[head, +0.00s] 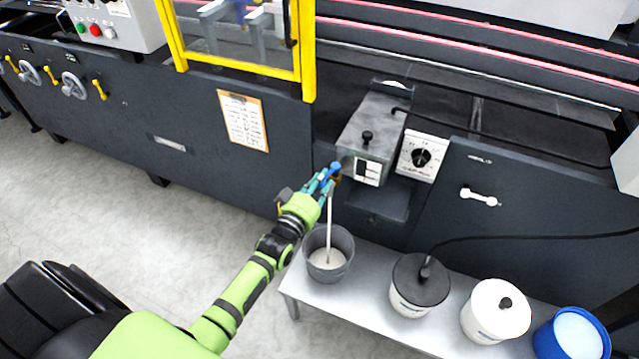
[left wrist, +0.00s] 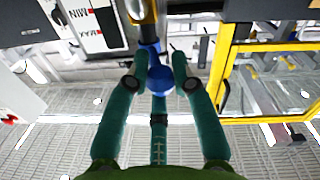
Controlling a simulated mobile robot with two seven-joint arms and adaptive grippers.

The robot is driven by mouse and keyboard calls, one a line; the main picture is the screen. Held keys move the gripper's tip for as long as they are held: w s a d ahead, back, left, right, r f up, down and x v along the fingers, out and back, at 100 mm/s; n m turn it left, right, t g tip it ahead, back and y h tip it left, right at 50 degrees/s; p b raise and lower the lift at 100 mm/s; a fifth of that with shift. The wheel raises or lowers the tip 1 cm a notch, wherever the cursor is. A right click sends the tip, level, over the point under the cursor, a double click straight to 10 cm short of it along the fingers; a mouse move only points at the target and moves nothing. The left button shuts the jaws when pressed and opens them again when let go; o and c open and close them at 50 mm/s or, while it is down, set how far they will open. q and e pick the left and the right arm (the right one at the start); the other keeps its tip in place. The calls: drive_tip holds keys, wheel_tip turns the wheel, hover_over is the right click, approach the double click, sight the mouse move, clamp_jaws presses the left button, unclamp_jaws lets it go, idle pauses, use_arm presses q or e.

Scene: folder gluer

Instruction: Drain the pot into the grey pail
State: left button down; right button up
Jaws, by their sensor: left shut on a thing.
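The pot (head: 376,124) is a grey metal box with a black-knobbed lid on the machine's front. Its brass tap (left wrist: 141,10) has a blue handle (left wrist: 160,79); the handle also shows in the head view (head: 335,168). My left gripper (head: 326,180) is shut on the blue handle, its teal fingers around it in the left wrist view (left wrist: 158,85). A thin pale stream (head: 329,220) falls from the tap into the grey pail (head: 317,277). The pail stands upright on the bench below and holds some whitish liquid. My right gripper is out of view.
On the pale bench (head: 350,305) stand a black-lidded white pot (head: 420,283) with a cable, a white lidded pot (head: 495,312) and a blue bucket (head: 572,335). A dial box (head: 421,154) sits right of the pot. A yellow-framed guard (head: 308,60) rises at upper left.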

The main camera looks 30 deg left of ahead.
use_arm(q)
drive_tip(key=shift+w+d+r+n+y+p, duration=0.1)
drive_tip(key=shift+d+r+n+y+p, duration=0.25)
drive_tip(key=shift+y, duration=0.3)
drive_tip(key=shift+w+d+r+n+y, duration=0.1)
drive_tip(key=shift+r+n+y, duration=0.05)
drive_tip(key=shift+n+y, duration=0.4)
drive_tip(key=shift+s, duration=0.1)
drive_tip(key=c, duration=1)
unclamp_jaws()
drive_tip(key=shift+c, duration=0.2)
drive_tip(key=shift+f, duration=0.15)
drive_tip(key=shift+s+f, duration=0.2)
drive_tip(key=shift+s, duration=0.15)
drive_tip(key=s+d, duration=0.2)
drive_tip(key=s, duration=0.9)
drive_tip(key=shift+s+r, duration=0.15)
